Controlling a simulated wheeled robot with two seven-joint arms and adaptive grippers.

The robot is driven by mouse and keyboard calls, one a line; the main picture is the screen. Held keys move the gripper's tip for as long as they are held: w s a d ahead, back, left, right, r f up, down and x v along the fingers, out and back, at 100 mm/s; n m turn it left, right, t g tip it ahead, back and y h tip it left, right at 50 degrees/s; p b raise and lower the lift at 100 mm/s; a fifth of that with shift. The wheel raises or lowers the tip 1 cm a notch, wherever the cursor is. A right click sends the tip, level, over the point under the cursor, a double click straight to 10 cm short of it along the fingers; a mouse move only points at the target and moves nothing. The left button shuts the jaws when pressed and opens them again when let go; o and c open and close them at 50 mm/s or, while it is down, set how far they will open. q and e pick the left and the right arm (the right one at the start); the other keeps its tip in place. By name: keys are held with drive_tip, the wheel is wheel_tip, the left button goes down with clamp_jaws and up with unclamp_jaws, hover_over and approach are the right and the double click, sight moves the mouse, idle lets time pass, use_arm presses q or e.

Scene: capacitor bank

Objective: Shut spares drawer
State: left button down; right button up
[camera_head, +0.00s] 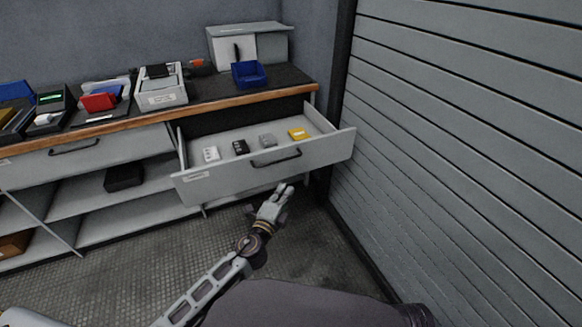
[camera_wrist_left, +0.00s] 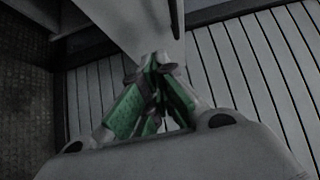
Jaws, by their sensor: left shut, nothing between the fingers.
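The spares drawer (camera_head: 235,178) is a grey drawer pulled well out from under the workbench. Its black handle (camera_head: 277,158) is on the front face. Inside lie several small parts, among them a yellow one (camera_head: 298,134) and a black one (camera_head: 240,147). My left gripper (camera_head: 285,190) is shut and empty, just below and in front of the drawer front's lower edge, right of the middle. In the left wrist view the green-padded fingers (camera_wrist_left: 152,75) come together close to a light grey panel; whether they touch it I cannot tell. My right gripper is not in view.
The bench top (camera_head: 200,103) holds a blue bin (camera_head: 248,74), a grey box (camera_head: 270,45) and several trays. A second drawer (camera_head: 85,150) at the left is shut. A slatted wall (camera_head: 450,130) stands close on the right. The floor (camera_head: 130,270) is clear.

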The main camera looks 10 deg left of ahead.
use_arm(q)
drive_tip(key=shift+w, duration=0.1)
approach(291, 166)
drive_tip(key=shift+w+d+r, duration=1.8)
drive_tip(key=shift+w+r, duration=0.1)
drive_tip(key=shift+w, duration=0.15)
drive_tip(key=shift+w+a+b, duration=0.45)
drive_tip(key=shift+w+a, duration=0.1)
drive_tip(key=shift+w, duration=0.2)
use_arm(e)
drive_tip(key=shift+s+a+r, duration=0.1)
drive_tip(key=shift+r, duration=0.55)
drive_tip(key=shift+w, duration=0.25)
